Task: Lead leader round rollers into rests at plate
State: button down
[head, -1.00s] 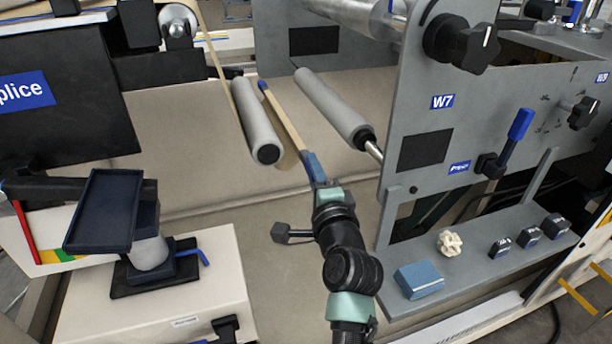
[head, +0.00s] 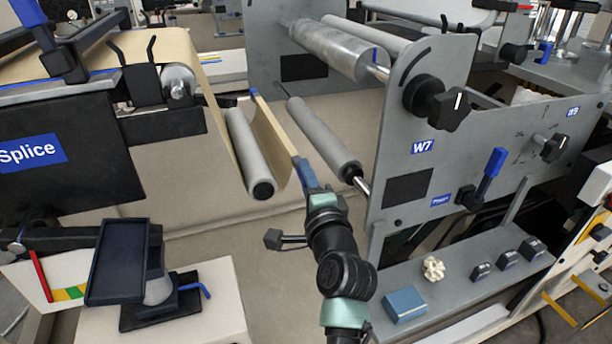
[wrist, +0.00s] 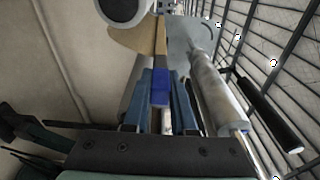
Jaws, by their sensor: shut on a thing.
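The brown kraft leader (head: 217,120) comes off the table at left and passes down round the left lower roller (head: 248,150). It rises on that roller's right side to a wooden bar (head: 275,128) with blue ends. My gripper (head: 307,178) is shut on the bar's near blue end, which also shows between the fingers (wrist: 160,100) in the wrist view. The bar slants away, between the left roller and the right lower roller (head: 322,138), apart from both. The grey W7 plate (head: 385,150) stands to the right. I cannot make out the rests clearly.
A larger metal roller (head: 340,47) sits above, beside the plate. A black knob (head: 447,108) and blue-handled lever (head: 490,172) stick out from the plate. A shelf with a blue block (head: 405,304) lies front right; a dark tray (head: 118,262) stands front left.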

notch_tip(320, 180, up, 31)
jog(key=p, duration=2.8)
jog(key=shift+p, duration=0.4)
jog(key=r+p, duration=0.2)
jog(key=d+r+p, duration=0.1)
jog(key=r, duration=0.2)
jog(key=shift+w+d+p, duration=0.1)
jog(key=shift+w+p, duration=0.05)
jog(key=shift+p, duration=0.25)
